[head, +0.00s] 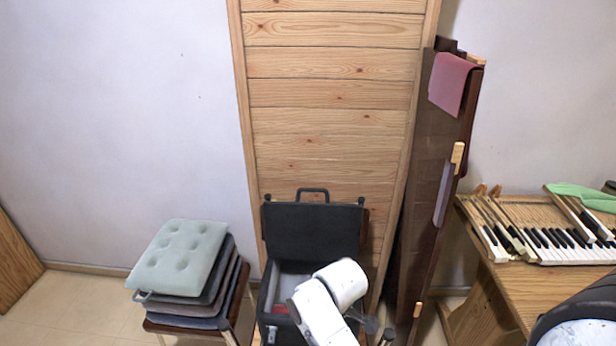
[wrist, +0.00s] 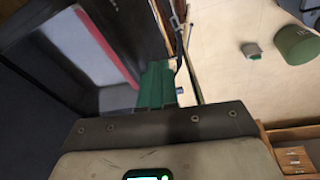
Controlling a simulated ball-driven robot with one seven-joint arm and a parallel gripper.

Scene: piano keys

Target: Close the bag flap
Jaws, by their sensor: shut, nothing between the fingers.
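The bag (head: 269,301) is a black case standing in front of the wooden panel. Its flap (head: 312,230) is raised and leans back, with a handle on its top edge. The light grey inside shows below the flap, with some red low down. My white arm covers the bag's right front part. In the wrist view, the bag's pale interior (wrist: 75,50) with a red strip is at upper left, beside dark walls. My gripper (wrist: 157,70) has green fingers, shut and empty, just right of the bag's interior. Whether it touches the bag cannot be told.
A stool with stacked cushions (head: 180,258) stands left of the bag. A tall dark panel with a pink cloth (head: 453,83) leans at right. A wooden table (head: 540,285) with piano keys (head: 565,243) is further right. Floor at left is clear. The wrist view shows a green cylinder (wrist: 297,46).

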